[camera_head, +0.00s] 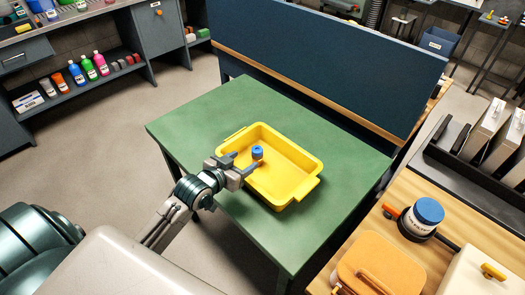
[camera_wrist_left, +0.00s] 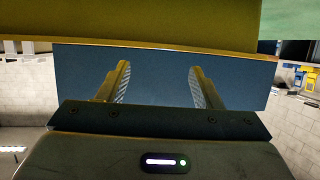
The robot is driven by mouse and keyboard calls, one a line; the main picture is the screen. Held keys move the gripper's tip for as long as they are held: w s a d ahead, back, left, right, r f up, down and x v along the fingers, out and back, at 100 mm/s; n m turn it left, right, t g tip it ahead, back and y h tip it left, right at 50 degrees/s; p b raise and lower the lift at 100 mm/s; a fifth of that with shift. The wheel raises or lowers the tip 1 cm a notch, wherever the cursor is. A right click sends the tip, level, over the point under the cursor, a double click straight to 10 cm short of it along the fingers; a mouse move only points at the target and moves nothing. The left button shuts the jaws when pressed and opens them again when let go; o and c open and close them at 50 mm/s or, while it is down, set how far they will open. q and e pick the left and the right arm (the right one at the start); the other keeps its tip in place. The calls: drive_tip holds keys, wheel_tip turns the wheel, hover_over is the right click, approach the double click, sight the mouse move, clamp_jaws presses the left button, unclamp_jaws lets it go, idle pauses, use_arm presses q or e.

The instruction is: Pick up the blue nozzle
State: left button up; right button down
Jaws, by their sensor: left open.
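The blue nozzle (camera_head: 257,152) is a small, short cylinder with a darker top. In the head view it shows against the inside of the yellow tray (camera_head: 310,187) on the green table. My left gripper (camera_head: 243,164) reaches over the tray's left side. Its fingertips appear close to the nozzle, and I cannot tell the exact gap. In the left wrist view the two fingers (camera_wrist_left: 160,85) stand apart with nothing seen between them; the nozzle does not show there. My right gripper is in neither view.
The green table (camera_head: 200,122) has free room around the tray. A dark blue partition (camera_head: 330,60) stands along its back. A wooden bench (camera_head: 400,253) at the right holds a blue-lidded jar (camera_head: 428,212) and an orange case (camera_head: 380,265). Shelves with bottles stand far left.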

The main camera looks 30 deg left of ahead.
sight(256, 151)
use_arm(q)
drive_tip(key=x, duration=0.5)
drive_tip(key=shift+r, duration=0.1)
drive_tip(key=p+x, duration=0.1)
drive_tip(key=x, duration=0.1)
drive_tip(key=p+x, duration=0.1)
drive_tip(key=x, duration=0.1)
drive_tip(key=shift+a, duration=0.4)
drive_tip(key=shift+w+d+f, duration=0.1)
drive_tip(key=shift+w+f, duration=0.2)
drive_tip(key=shift+w, duration=0.2)
drive_tip(key=c, duration=1.1)
